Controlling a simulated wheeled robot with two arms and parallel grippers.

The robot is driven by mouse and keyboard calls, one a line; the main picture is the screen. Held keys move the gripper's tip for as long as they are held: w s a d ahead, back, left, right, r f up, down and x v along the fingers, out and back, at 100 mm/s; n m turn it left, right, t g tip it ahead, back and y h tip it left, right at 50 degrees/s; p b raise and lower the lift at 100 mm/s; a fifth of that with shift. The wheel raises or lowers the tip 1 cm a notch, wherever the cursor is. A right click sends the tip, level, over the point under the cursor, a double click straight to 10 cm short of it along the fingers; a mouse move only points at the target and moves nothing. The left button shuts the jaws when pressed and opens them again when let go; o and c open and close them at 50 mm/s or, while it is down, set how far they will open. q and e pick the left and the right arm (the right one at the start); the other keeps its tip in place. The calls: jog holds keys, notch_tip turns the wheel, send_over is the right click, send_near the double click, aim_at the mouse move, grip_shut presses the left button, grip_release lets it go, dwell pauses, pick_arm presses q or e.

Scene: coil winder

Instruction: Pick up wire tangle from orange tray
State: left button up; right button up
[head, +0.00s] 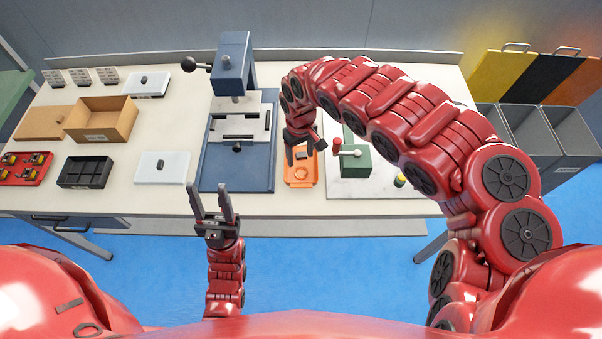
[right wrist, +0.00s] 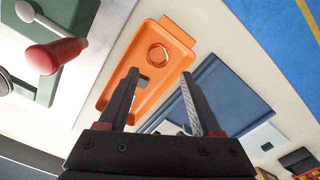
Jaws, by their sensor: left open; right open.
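The orange tray (head: 288,181) lies on the workbench between the blue press and the green device, and it also shows in the right wrist view (right wrist: 177,31). A round, copper-coloured coil of wire (right wrist: 158,57), which looks like the wire tangle, lies in one end of the tray; it is hard to make out in the head view. A small dark piece sits further along the tray, partly hidden. My right gripper (head: 304,154) is open and empty above the tray, its fingers (right wrist: 159,74) apart. My left gripper (head: 211,205) is open and empty in front of the bench.
A blue press (head: 234,65) stands left of the tray. A green device (head: 356,157) with a red-knobbed crank stands close on the right. Further left are a cardboard box (head: 101,119), a black divided tray (head: 86,172) and white-lidded boxes. Grey bins (head: 555,130) stand beyond the right end.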

aim_at(301, 171)
notch_tip(301, 171, down, 3)
jog(key=shift+s+r, duration=0.1)
jog(key=shift+w+f+p, duration=0.15)
jog(key=shift+f+p, duration=0.2)
jog(key=shift+f, duration=0.75)
jog(key=shift+w+f+p, duration=0.1)
jog(key=shift+f+p, duration=0.25)
jog(key=shift+f, duration=0.75)
jog(key=shift+d+f, duration=0.1)
jog(key=shift+f, duration=0.45)
grip_shut()
jog(key=shift+w+r, duration=0.1)
jog(key=shift+r, duration=0.05)
